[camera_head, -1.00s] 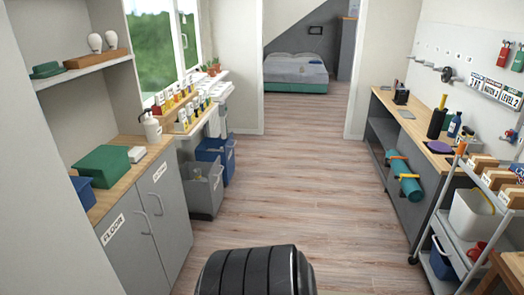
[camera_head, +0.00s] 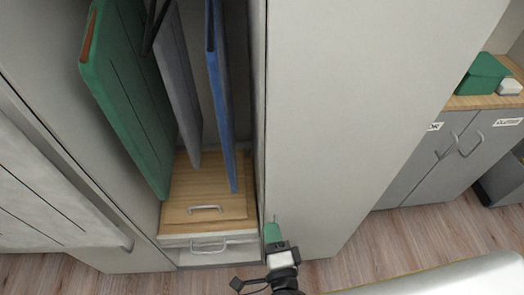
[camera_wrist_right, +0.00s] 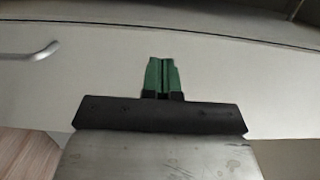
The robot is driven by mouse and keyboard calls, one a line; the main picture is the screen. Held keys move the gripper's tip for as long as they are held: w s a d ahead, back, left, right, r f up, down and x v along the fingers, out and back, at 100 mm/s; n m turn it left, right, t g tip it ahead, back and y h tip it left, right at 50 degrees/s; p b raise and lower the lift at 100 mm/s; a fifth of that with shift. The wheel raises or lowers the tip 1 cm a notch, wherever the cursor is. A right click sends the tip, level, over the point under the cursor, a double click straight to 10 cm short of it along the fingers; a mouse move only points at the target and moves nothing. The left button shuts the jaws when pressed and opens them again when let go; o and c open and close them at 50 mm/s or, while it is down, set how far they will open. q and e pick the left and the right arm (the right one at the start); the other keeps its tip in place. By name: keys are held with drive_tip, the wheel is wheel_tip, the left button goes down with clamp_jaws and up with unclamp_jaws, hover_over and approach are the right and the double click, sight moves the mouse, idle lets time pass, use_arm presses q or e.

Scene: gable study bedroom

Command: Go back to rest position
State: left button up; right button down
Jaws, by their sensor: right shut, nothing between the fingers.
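My right gripper (camera_head: 273,234) shows low in the head view, in front of the pale side panel of an open cupboard. Its green fingertips are together with nothing between them. In the right wrist view the two green fingers (camera_wrist_right: 162,75) sit side by side, pointing at a pale drawer front (camera_wrist_right: 220,60) with a metal handle (camera_wrist_right: 30,52) at the left. My left gripper is not in view.
The open cupboard holds hanging green (camera_head: 125,100), grey (camera_head: 180,85) and blue (camera_head: 222,100) garments or panels above a wooden drawer (camera_head: 205,205). A grey cabinet (camera_head: 430,165) with a green box (camera_head: 483,75) stands right. Wood floor (camera_head: 385,240) is clear between.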

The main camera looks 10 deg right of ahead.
drive_tip(key=shift+s, duration=0.1)
drive_tip(key=s+d+f+n+g+y, duration=0.1)
drive_tip(key=s+f+n+g, duration=0.25)
drive_tip(key=f, duration=0.55)
drive_tip(key=s+d+f+n+g, duration=0.25)
drive_tip(key=f+n, duration=0.25)
drive_tip(key=f, duration=0.4)
drive_tip(key=s+f+n+g+y, duration=0.1)
drive_tip(key=s+f+n+g, duration=0.25)
drive_tip(key=f, duration=0.55)
drive_tip(key=s+d+f+n+g+h, duration=0.1)
drive_tip(key=s+d+f+n+g, duration=0.2)
drive_tip(key=s+d+f, duration=0.3)
drive_tip(key=s+d+f+n+g+h, duration=0.2)
drive_tip(key=s+d+f+n+g, duration=0.2)
drive_tip(key=s+d+f, duration=0.3)
drive_tip(key=s+n, duration=0.1)
drive_tip(key=s, duration=0.2)
drive_tip(key=shift+s, duration=0.35)
drive_tip(key=shift+w+g, duration=0.1)
drive_tip(key=shift+g, duration=0.15)
